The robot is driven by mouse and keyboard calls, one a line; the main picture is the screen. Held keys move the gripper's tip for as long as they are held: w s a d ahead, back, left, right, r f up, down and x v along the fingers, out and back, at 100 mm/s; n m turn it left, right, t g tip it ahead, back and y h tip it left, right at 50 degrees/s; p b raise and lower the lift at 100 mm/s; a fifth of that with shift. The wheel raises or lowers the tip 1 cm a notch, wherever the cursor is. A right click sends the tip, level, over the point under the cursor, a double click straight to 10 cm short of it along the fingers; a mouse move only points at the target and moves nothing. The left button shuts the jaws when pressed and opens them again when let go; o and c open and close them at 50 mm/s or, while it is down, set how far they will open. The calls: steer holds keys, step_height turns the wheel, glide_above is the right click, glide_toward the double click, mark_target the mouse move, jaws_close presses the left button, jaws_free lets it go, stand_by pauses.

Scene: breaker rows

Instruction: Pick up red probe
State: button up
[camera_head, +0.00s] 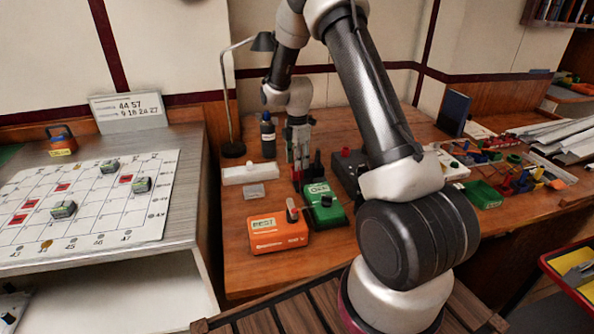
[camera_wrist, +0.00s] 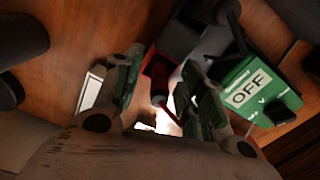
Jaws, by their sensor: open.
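The red probe (camera_wrist: 159,76) shows in the wrist view between the two fingers of my gripper (camera_wrist: 161,68), with a gap on both sides. It looks dark red with a darker round end. In the head view a bit of red, likely the same probe (camera_head: 296,177), shows just below my gripper (camera_head: 298,160). My gripper is open and points down over the bench. The fingers hide part of the probe, and I cannot tell how deep it lies between them.
A green box marked OFF (camera_wrist: 246,93) stands close beside my gripper. A black probe (camera_head: 318,165) stands near it. An orange box (camera_head: 278,233) and a white block (camera_head: 250,173) are close by. A desk lamp (camera_head: 233,149) and dark bottle (camera_head: 268,137) stand behind.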

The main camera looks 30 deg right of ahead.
jaws_close()
